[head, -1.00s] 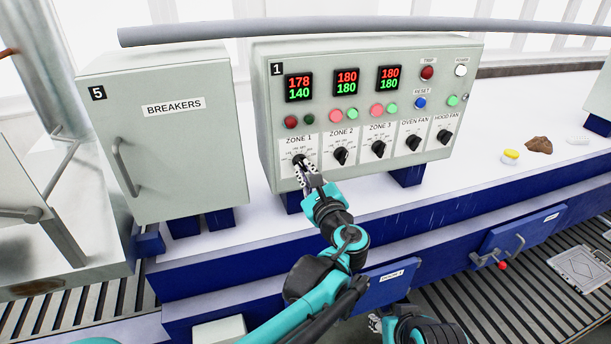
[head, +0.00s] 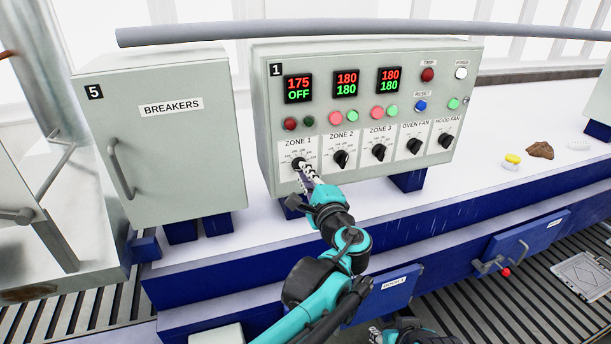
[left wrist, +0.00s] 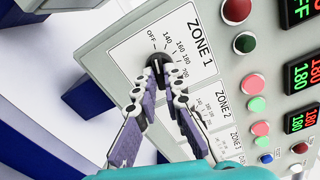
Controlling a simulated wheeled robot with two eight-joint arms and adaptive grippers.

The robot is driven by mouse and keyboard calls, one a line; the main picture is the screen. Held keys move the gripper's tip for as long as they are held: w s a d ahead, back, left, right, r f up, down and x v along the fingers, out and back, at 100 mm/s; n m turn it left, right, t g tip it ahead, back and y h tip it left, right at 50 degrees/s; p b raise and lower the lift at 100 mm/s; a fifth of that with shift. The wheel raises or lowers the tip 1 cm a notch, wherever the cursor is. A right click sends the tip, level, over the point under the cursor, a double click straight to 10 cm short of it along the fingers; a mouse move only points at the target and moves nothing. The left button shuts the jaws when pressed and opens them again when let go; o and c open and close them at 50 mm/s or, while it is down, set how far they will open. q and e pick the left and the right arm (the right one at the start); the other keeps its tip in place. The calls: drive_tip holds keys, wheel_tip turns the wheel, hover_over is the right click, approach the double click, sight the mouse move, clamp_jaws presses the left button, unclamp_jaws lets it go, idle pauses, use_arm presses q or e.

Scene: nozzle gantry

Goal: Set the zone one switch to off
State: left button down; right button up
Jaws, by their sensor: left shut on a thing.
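The zone 1 switch is a black rotary knob (left wrist: 155,62) below the "ZONE 1" label on control box 1 (head: 470,70). My left gripper (left wrist: 164,85) is shut on the knob, with one finger on each side. In the left wrist view the knob's pointer is turned toward the OFF mark. In the head view the gripper (head: 303,170) covers part of the knob. The zone 1 display (head: 298,88) reads 175 in red above and OFF in green below. My right gripper cannot be made out clearly; part of my right arm shows at the bottom edge.
Zone 2 knob (head: 341,159) and zone 3 knob (head: 379,152) sit to the right, with displays reading 180 over 180. The breakers cabinet (head: 180,160) stands to the left. Yellow and brown lumps lie on the white surface at right.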

use_arm(q)
drive_tip(key=shift+n, duration=0.3)
drive_tip(key=c, duration=1.6)
unclamp_jaws()
drive_tip(key=v, duration=1.2)
drive_tip(key=shift+a, duration=0.1)
